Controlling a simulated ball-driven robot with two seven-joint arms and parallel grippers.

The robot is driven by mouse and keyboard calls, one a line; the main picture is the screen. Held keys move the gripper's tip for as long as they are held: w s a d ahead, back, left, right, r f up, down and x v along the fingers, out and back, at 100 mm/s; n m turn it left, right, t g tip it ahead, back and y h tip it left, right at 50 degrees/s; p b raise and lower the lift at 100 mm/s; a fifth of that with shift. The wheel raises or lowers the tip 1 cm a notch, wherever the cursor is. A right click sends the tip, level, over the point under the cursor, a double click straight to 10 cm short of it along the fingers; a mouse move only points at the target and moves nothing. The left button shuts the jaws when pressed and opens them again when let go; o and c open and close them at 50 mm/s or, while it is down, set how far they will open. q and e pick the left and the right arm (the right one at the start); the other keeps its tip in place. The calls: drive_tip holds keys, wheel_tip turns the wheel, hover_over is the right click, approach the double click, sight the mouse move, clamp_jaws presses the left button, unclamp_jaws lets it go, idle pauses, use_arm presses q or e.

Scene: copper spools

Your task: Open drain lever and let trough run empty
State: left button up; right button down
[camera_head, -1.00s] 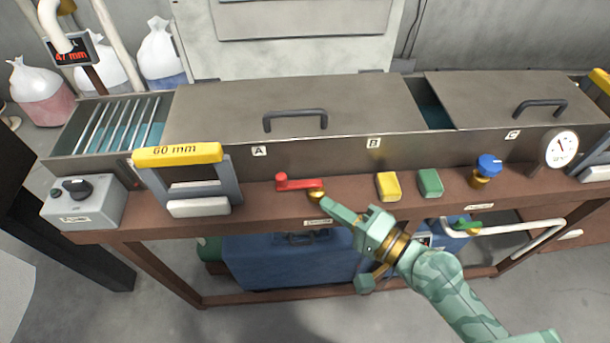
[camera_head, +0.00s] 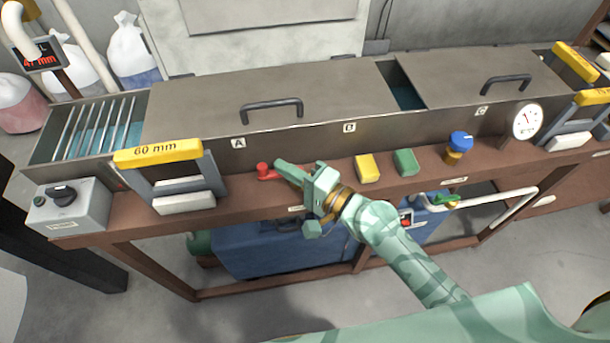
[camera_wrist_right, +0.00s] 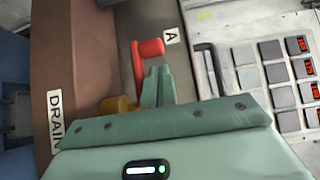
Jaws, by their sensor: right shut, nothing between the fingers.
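The red drain lever (camera_head: 265,172) lies on the brown ledge in front of the trough (camera_head: 290,142), below label A. In the right wrist view its red arm and knob (camera_wrist_right: 153,47) show whole, with the brass pivot (camera_wrist_right: 117,104) near the DRAIN label (camera_wrist_right: 56,120). My right gripper (camera_head: 283,168) is shut and empty, its fingertips close beside the lever on the trough side. I cannot tell whether they touch it. In the wrist view the fingers (camera_wrist_right: 158,85) lie just right of the lever arm. Teal liquid shows under the left grating (camera_head: 97,130). My left gripper is out of view.
Yellow (camera_head: 367,168) and green (camera_head: 405,163) blocks and a blue-knobbed brass valve (camera_head: 460,142) stand right of my gripper. A yellow-topped 60 mm frame (camera_head: 160,153) and a grey switch box (camera_head: 68,207) are to the left. A display (camera_head: 45,55) reads about 47 mm.

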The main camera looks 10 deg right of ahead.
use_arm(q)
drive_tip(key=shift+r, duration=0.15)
use_arm(e)
drive_tip(key=shift+x, duration=1.4)
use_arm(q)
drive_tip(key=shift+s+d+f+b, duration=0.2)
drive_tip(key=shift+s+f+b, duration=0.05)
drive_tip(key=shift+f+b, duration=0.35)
use_arm(e)
drive_tip(key=shift+s+n+g+y, duration=0.15)
drive_tip(key=shift+n+g+y, duration=0.25)
drive_tip(key=shift+g, duration=0.1)
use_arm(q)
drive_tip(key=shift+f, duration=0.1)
